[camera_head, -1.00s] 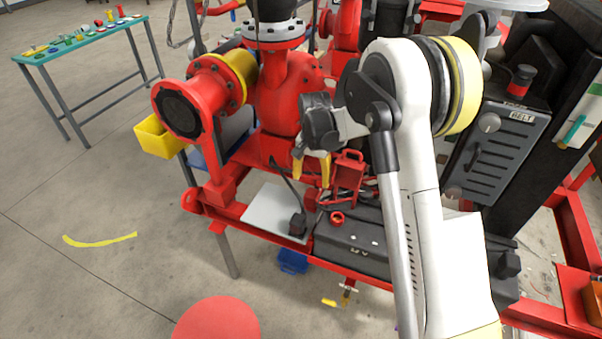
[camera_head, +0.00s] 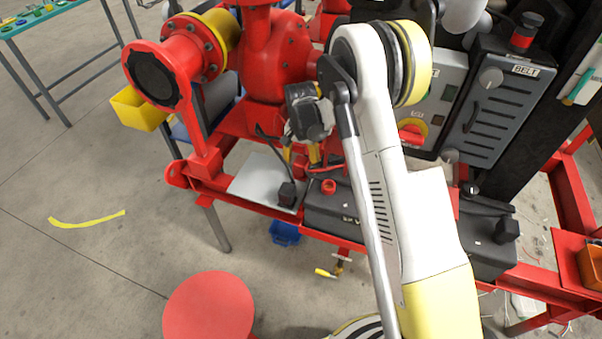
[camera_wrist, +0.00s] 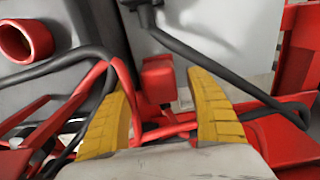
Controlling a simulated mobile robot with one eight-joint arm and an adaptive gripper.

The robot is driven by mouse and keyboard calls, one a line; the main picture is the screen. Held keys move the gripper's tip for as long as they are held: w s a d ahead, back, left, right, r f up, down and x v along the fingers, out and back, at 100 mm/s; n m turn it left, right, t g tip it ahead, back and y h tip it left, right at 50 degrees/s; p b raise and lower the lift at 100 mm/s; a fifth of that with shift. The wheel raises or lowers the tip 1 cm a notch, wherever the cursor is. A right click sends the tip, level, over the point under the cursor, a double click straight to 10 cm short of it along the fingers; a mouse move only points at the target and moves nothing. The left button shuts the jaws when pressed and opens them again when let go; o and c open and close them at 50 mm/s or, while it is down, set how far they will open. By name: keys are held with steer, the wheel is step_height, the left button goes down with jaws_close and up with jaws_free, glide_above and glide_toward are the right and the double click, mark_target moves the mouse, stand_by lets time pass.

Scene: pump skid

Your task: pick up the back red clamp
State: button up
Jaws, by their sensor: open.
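My gripper (camera_head: 302,152) is open, with its yellow fingers pointing down at the pump skid. In the wrist view, my gripper (camera_wrist: 157,85) has its two fingers apart. A red block-shaped piece with red bars, probably the red clamp (camera_wrist: 158,80), shows between the fingers. I see no finger closed on it, and cannot tell if either touches it. In the head view the gripper and arm hide most of this piece. I cannot tell from these frames which clamp is the back one.
A red ring-shaped part (camera_wrist: 25,40) is at the upper left of the wrist view. Dark cables cross around the fingers. A light grey plate (camera_head: 262,178) lies left of the gripper. The red pump flange (camera_head: 160,75) stands left, and the BELT control box (camera_head: 500,100) stands right.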

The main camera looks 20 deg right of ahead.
mark_target(301, 160)
steer(key=shift+f, duration=0.5)
steer(key=shift+r, duration=0.1)
jaws_close()
step_height(301, 160, up, 10)
steer(key=p, duration=0.4)
